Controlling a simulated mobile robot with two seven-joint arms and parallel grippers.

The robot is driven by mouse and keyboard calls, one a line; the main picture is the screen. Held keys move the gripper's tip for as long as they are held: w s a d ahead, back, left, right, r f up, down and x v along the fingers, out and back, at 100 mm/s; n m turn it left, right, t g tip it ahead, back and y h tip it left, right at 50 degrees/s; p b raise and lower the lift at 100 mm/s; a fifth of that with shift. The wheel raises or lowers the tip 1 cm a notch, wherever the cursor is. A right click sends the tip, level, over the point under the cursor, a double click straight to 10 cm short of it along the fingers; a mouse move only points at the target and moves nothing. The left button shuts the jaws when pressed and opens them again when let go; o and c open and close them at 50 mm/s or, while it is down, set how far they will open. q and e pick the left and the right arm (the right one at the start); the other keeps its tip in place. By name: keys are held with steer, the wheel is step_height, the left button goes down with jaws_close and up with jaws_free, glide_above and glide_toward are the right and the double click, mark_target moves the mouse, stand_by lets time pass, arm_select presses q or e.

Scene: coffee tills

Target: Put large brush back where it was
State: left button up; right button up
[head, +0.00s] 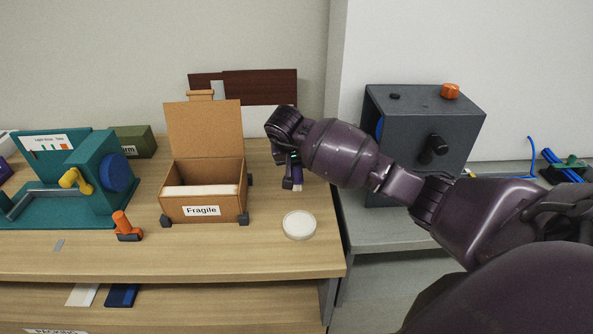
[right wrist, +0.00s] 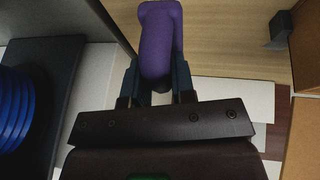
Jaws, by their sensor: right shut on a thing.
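My right gripper (head: 293,180) hangs over the right part of the wooden counter, beside the Fragile box. It is shut on a purple-handled thing, apparently the large brush (head: 298,173). In the right wrist view, the thick purple handle (right wrist: 160,40) sits between the two finger pads. The brush's far end is hard to make out, and I cannot tell whether it touches the counter. My left gripper is not in view.
A cardboard box marked Fragile (head: 237,205) stands open left of the gripper. A round white lid (head: 299,225) lies in front. An orange-handled tool (head: 123,224) and a teal machine (head: 100,172) are further left. A dark grey machine (head: 415,125) stands right.

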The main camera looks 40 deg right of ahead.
steer(key=shift+f, duration=1.55)
steer(key=shift+f, duration=0.2)
steer(key=o, duration=0.9)
steer(key=shift+r, duration=0.15)
steer(key=shift+r, duration=0.3)
steer(key=v, duration=1.1)
steer(key=shift+s+a+r, duration=0.15)
steer(key=shift+a+r, duration=0.05)
steer(key=shift+r, duration=0.05)
